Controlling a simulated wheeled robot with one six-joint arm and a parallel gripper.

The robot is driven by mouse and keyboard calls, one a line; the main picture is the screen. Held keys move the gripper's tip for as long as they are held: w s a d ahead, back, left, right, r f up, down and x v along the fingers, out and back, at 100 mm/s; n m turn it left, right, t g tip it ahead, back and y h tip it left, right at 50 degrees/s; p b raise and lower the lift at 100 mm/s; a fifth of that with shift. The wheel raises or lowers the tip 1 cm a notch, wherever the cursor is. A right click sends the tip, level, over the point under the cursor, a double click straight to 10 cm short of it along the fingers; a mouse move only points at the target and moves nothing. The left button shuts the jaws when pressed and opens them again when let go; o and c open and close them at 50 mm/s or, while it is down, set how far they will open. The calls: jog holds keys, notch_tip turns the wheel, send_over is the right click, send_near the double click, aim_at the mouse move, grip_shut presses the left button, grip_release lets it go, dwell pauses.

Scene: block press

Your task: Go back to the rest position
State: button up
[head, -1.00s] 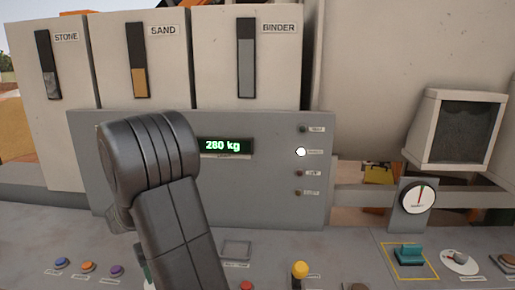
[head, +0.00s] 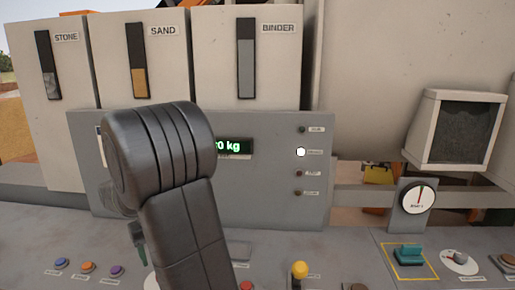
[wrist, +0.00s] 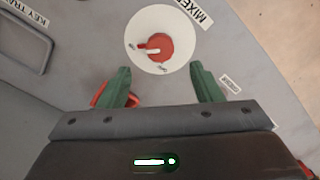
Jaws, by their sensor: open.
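My gripper (wrist: 158,85) shows in the wrist view with its two green fingers wide apart and nothing between them. Just beyond the fingertips is a red rotary knob (wrist: 153,47) on a white round plate, beside a label that begins "MIXE". The gripper is apart from the knob, as far as I can tell. In the head view my dark arm link covers the left middle of the panel, and only a bit of green finger shows low beside it.
A grey panel (head: 270,185) carries a partly covered green display (head: 229,146) and a lit white lamp (head: 300,152). The desk holds a yellow knob (head: 299,270), a teal switch (head: 408,252) and coloured buttons (head: 88,267). A red part (wrist: 112,97) lies behind the left finger.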

notch_tip(320, 180, up, 7)
notch_tip(320, 180, down, 14)
jog(key=shift+f, duration=0.25)
jog(key=shift+n, duration=0.3)
jog(key=n, duration=0.4)
jog(key=shift+r, duration=0.1)
jog(key=n, duration=0.4)
jog(key=shift+n, duration=0.3)
jog(key=n+b, duration=0.1)
jog(key=n, duration=0.3)
jog(key=shift+n, duration=2.4)
jog(key=shift+r, duration=0.1)
